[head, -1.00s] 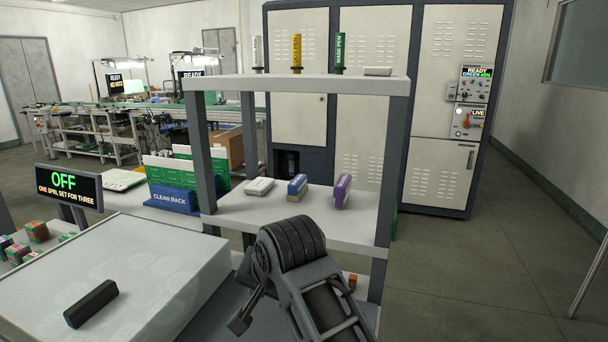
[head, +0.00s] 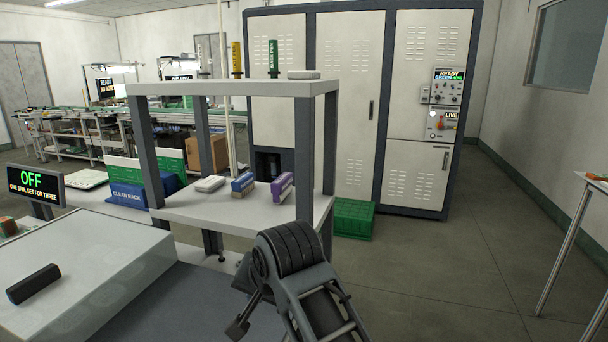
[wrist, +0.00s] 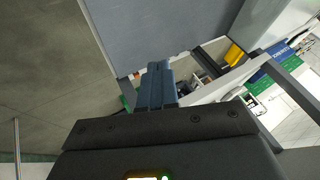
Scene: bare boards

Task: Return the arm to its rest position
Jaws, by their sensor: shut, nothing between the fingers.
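My gripper (wrist: 157,86) shows in the wrist view as two blue-grey fingers side by side, shut with nothing between them. It points over a grey surface, with the floor to the left. In the head view my arm (head: 298,280) is folded at the lower middle, in front of the shelf unit; the fingers cannot be made out there.
A shelf unit (head: 235,88) stands close ahead, with a blue box (head: 243,184) and purple box (head: 282,186) on it. A worktop with a black bar (head: 33,284) is at left. A green crate (head: 353,219) stands by the cabinets. Floor at right is clear up to a table (head: 583,215).

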